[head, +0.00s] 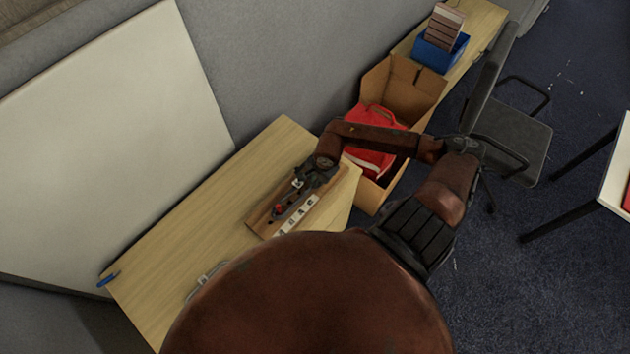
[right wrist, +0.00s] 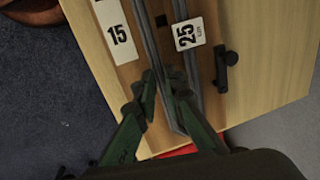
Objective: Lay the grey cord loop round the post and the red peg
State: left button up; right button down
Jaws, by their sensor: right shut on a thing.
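The red peg (head: 278,208) stands on a wooden board (head: 262,222) on the table in the head view. The grey cord loop (right wrist: 149,35) shows in the right wrist view as two long strands running along the board. My right gripper (head: 320,172) is over the board's far right end; in the right wrist view its green fingers (right wrist: 162,82) are shut on the cord. A black upright part (right wrist: 225,68) stands beside the strands; I cannot tell whether it is the post. The peg is outside the wrist view. My left gripper is not in view.
White labels marked 15 (right wrist: 118,35) and 25 (right wrist: 188,34) lie on the board. A cardboard box (head: 402,88) with a red item (head: 372,160) stands right of the table (head: 190,228). A blue object (head: 108,279) lies at the table's left corner. The left tabletop is mostly clear.

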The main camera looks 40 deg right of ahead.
jog(key=shift+f, duration=0.2)
jog(key=c, duration=1.9)
grip_release()
jog(key=shift+c, duration=0.2)
jog(key=shift+r, duration=0.1)
notch_tip(320, 180, up, 12)
jog(key=s, duration=0.2)
jog(key=shift+s+f, duration=0.2)
